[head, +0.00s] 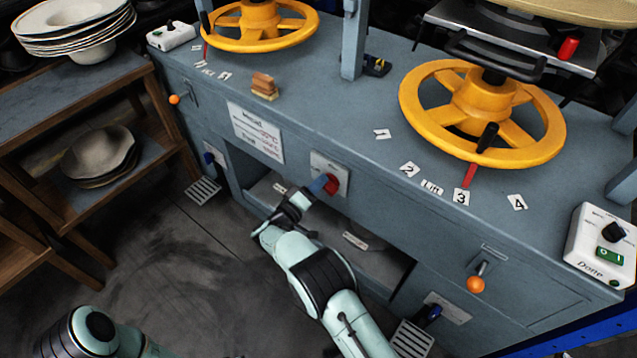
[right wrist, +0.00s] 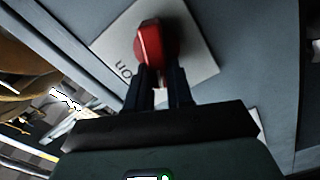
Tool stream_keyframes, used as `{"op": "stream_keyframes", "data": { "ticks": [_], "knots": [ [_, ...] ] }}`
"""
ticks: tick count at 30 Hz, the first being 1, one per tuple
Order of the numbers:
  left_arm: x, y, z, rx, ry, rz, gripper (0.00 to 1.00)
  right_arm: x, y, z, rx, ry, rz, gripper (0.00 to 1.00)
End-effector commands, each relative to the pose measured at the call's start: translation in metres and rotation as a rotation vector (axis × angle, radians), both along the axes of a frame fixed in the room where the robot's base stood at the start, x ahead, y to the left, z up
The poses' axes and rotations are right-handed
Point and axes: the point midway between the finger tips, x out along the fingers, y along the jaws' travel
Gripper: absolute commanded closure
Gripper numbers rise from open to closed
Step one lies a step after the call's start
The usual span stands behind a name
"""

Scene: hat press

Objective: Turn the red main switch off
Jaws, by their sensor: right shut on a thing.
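The red main switch (head: 331,184) is a red knob on a pale plate (head: 339,165) on the front of the blue-grey bench. In the right wrist view the red knob (right wrist: 155,45) stands out from its plate, which bears the letters "on" beside the knob. My right gripper (head: 320,187) reaches the knob from the lower left. In the right wrist view its two dark fingers (right wrist: 163,75) are shut on the knob and hide its lower part. My left gripper is not in view; only part of my left arm shows at the lower left.
Two yellow handwheels (head: 425,120) stand on the bench top. A white "Done" box (head: 600,250) is at the right end. An orange-knobbed lever (head: 476,284) juts from the front. Below the switch is an open recess. A wooden shelf (head: 75,190) with hats stands left.

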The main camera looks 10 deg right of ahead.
Motion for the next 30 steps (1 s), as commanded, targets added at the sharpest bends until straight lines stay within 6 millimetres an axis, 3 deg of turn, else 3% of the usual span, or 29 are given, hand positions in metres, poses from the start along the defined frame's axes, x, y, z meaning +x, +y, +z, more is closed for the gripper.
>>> {"op": "stream_keyframes", "data": {
  "ticks": [15,30],
  "knots": [
    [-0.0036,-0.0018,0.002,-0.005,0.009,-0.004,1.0,0.0015,-0.0027,-0.0069,-0.232,0.293,-0.007,1.0],
    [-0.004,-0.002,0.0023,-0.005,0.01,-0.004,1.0,0.0016,-0.0028,-0.0082,-0.288,0.364,-0.007,1.0]
  ]
}}
